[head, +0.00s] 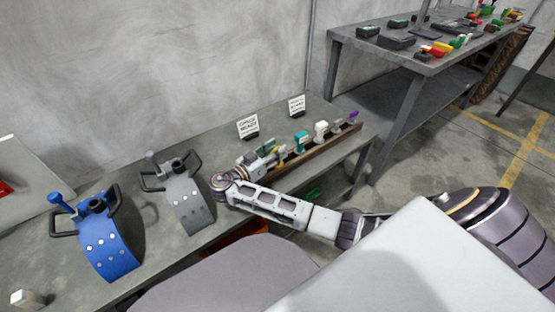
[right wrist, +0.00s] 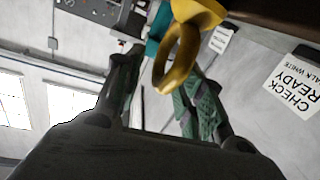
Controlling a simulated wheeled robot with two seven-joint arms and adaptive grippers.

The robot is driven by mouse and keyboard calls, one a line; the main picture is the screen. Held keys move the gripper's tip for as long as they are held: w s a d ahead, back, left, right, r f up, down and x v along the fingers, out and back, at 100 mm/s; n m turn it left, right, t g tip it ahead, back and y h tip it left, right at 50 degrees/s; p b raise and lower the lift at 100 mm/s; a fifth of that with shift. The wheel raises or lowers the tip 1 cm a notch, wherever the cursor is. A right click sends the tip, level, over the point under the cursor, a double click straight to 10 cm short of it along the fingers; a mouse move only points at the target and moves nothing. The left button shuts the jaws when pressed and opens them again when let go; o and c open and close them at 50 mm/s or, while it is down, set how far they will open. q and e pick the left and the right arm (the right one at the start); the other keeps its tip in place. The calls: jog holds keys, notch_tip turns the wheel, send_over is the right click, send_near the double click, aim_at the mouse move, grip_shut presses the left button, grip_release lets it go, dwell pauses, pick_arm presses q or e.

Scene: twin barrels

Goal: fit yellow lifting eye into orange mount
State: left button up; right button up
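The yellow lifting eye (right wrist: 180,55) shows large in the right wrist view as a gold ring below a thicker yellow body. My right gripper (right wrist: 160,85) has its two green-padded fingers spread apart, with the ring near the tips, closer to the right-hand finger. I cannot tell whether that finger touches it. In the head view my right gripper (head: 268,157) is at the near end of the brown rack, where the eye is mostly hidden among the fingers. I cannot make out the orange mount. My left gripper is out of view.
The brown rack (head: 345,136) holds teal, white, grey and purple pieces beyond the gripper. Two sign cards (head: 248,127) stand behind it. A blue curved piece (head: 108,240) and a grey curved piece (head: 188,205), both with handles, stand left on the bench. Another table (head: 430,66) is at the back right.

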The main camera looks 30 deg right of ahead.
grip_shut()
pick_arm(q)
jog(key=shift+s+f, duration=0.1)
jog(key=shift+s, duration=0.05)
pick_arm(e)
jog(key=shift+r, duration=0.45)
notch_tip(320, 180, up, 4)
jog(key=shift+r+p, duration=0.25)
jog(key=shift+p, duration=0.65)
notch_tip(320, 180, up, 3)
jog(key=shift+r+p, duration=0.2)
jog(key=shift+p, duration=0.25)
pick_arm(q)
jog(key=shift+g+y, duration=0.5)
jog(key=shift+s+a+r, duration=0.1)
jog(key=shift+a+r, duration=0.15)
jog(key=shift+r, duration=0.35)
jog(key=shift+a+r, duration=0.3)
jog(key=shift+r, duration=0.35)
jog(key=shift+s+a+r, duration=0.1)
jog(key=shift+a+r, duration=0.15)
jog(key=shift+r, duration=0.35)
pick_arm(e)
jog(key=shift+r, duration=0.7)
